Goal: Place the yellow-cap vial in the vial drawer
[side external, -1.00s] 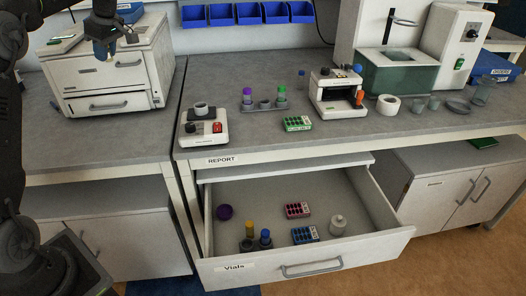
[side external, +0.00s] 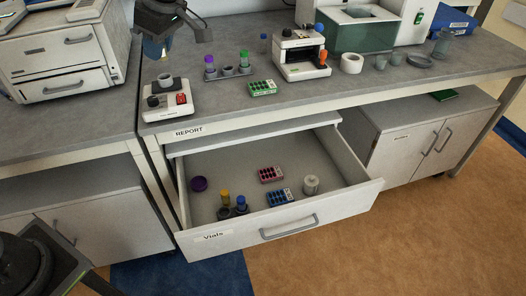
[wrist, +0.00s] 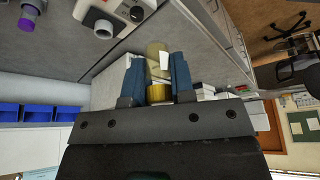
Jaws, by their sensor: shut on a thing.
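My gripper (side external: 156,48) hangs above the left part of the bench, above and left of the open drawer. In the wrist view, its two blue fingers (wrist: 157,80) are shut on a vial (wrist: 157,58) with a yellow cap (wrist: 160,94) and a pale label. The held vial is mostly hidden in the side view. The drawer labelled Vials (side external: 280,232) stands open below the bench. Inside it, at the front left, a dark rack (side external: 224,213) holds another yellow-topped vial (side external: 225,197) and a blue-topped vial (side external: 241,203).
The drawer also holds a purple round item (side external: 199,184), a pink block (side external: 271,174), a blue block (side external: 280,197) and a pale jar (side external: 311,185). A small white device (side external: 170,103) stands on the bench below my gripper. A rack with purple-topped (side external: 209,66) and green-topped vials stands behind.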

